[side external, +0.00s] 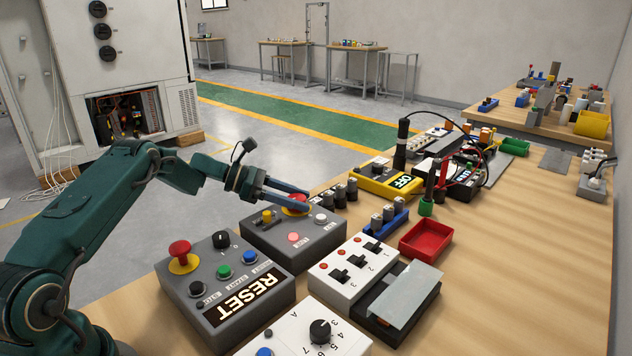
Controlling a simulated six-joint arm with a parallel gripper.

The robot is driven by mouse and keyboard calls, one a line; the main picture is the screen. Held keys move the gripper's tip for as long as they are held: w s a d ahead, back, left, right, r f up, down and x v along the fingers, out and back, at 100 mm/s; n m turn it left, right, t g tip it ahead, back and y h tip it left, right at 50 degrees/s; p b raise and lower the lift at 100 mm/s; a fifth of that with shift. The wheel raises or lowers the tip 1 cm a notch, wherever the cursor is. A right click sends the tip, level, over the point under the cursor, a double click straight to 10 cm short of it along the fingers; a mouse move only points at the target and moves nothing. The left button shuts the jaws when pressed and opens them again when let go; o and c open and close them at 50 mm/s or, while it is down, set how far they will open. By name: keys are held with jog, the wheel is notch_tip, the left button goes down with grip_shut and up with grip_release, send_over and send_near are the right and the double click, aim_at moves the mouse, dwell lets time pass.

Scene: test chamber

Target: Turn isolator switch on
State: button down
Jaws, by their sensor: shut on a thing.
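A grey control box (270,245) stands on the wooden bench near the middle of the side external view. A red knob (296,200) is on its far top area, and I take this to be the isolator switch. My gripper (307,203) reaches in from the left, low over the box, and is shut on the red knob with a finger along each side. The fingers partly cover the knob, so its on or off marking and its exact angle cannot be read.
A RESET box (215,325) is nearer, a white switch box (336,284) to the right. Batteries (340,193) stand just beyond my fingertips.

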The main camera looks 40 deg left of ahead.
aim_at(296, 197)
jog(key=shift+r, duration=0.15)
jog(key=shift+c, duration=1.4)
grip_release()
jog(key=shift+v, duration=2.55)
